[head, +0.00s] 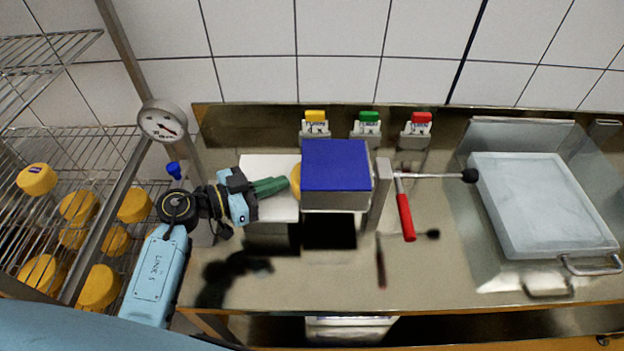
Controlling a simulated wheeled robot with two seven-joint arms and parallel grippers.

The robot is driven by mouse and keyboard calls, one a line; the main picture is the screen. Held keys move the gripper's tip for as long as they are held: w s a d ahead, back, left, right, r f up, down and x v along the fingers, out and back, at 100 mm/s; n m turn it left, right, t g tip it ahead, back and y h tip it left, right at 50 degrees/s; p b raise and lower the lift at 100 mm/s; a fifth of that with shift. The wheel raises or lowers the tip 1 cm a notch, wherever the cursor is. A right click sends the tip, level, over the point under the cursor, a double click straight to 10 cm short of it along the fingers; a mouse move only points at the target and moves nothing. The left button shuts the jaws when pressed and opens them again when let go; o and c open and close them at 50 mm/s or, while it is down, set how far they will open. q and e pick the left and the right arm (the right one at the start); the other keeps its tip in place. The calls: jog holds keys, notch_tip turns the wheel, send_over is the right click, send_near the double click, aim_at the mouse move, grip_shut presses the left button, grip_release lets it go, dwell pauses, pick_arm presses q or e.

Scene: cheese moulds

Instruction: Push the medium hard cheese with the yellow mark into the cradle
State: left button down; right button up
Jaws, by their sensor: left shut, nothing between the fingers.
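A yellow-orange cheese (296,182) shows as a narrow rounded edge at the left opening of the blue-topped housing (336,165). Most of it is hidden by the housing, and no coloured mark on it can be seen. My left gripper (285,184) is shut and empty, its green fingers pointing right. The fingertips are at the cheese's left side and appear to touch it. The fingers are above a white platform (268,165) left of the housing. The cradle cannot be told apart; the housing hides what is inside. My right gripper is not in view.
A red lever (405,217) with a black-knobbed rod (470,175) is right of the housing. Yellow, green and red tags stand behind. A pale tray (545,205) is at right. A wire rack (75,150) with several yellow cheeses and a gauge (162,121) are at left.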

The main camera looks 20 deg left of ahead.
aim_at(293, 187)
pick_arm(q)
jog(key=shift+w+d+p, duration=0.25)
jog(key=shift+d+p, duration=0.5)
jog(key=shift+d, duration=0.25)
dwell(0.5)
jog(key=shift+w+d+p, duration=0.2)
jog(key=shift+d+p, duration=0.25)
jog(key=shift+d, duration=0.25)
jog(key=shift+w+d+p, duration=0.15)
jog(key=shift+d+p, duration=0.25)
jog(key=shift+d, duration=0.3)
dwell(0.7)
jog(key=shift+s+a+r+p, duration=0.15)
jog(key=shift+a+r+p, duration=0.15)
jog(key=shift+a+p, duration=0.3)
jog(key=shift+s+a+r+p, duration=0.15)
jog(key=shift+a+r+p, duration=0.2)
jog(key=shift+a, duration=0.3)
jog(key=shift+a+r+p, duration=0.3)
jog(key=shift+a+p, duration=0.1)
jog(key=shift+a, duration=0.2)
jog(key=shift+a+r+p, duration=0.3)
jog(key=shift+a+p, duration=0.05)
jog(key=shift+a, duration=0.25)
jog(key=shift+s+a+r, duration=0.1)
jog(key=shift+s+a, duration=0.1)
jog(key=shift+s, duration=0.05)
jog(key=shift+d, duration=0.1)
jog(key=shift+d+f, duration=0.1)
jog(key=shift+f, duration=0.1)
